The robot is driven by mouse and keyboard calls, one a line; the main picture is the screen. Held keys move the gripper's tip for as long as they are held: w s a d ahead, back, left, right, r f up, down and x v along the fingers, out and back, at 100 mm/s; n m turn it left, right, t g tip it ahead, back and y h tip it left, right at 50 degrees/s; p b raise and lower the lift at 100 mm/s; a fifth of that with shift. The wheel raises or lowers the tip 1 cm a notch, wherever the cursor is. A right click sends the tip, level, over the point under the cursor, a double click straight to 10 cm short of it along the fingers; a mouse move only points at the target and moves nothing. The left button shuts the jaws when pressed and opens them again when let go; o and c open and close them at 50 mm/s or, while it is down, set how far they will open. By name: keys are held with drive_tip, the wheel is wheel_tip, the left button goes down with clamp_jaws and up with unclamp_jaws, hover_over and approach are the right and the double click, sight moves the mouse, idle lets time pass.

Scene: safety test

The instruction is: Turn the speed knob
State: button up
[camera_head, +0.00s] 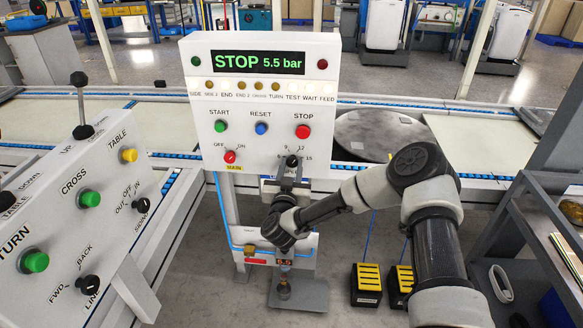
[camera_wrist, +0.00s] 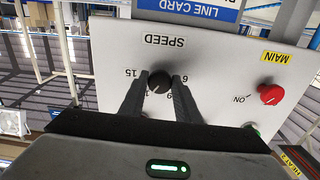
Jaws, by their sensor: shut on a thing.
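The speed knob (camera_head: 292,161) is a small black dial at the bottom right of the white control panel (camera_head: 262,110), below the red STOP button. In the wrist view the knob (camera_wrist: 159,82) sits below the upside-down word SPEED, with 15 to its left and 6 to its right. A short pale mark shows on its face. My gripper (camera_head: 291,172) reaches up to the panel from below. In the wrist view my gripper (camera_wrist: 159,87) has one dark finger on each side of the knob, shut on it. Part of the number scale is hidden by the fingers.
The red MAIN knob (camera_head: 230,156) is left of the speed knob. The panel display (camera_head: 257,62) reads STOP 5.5 bar. A second sloped panel (camera_head: 80,200) stands at the left. Yellow-black foot pedals (camera_head: 367,285) lie on the floor. A grey shelf (camera_head: 530,225) is at the right.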

drive_tip(key=m+b, duration=0.3)
drive_tip(key=m, duration=0.3)
drive_tip(key=shift+a, duration=0.1)
drive_tip(key=m+b, duration=0.3)
drive_tip(key=m, duration=0.2)
drive_tip(key=shift+r+m, duration=0.1)
drive_tip(key=shift+m, duration=0.3)
idle(0.3)
drive_tip(key=o, duration=1)
drive_tip(key=s, duration=0.5)
drive_tip(key=s+p, duration=0.1)
drive_tip(key=s, duration=0.5)
drive_tip(key=s+p, duration=0.1)
drive_tip(key=s, duration=0.5)
drive_tip(key=shift+s+a, duration=0.2)
drive_tip(key=shift+a, duration=0.1)
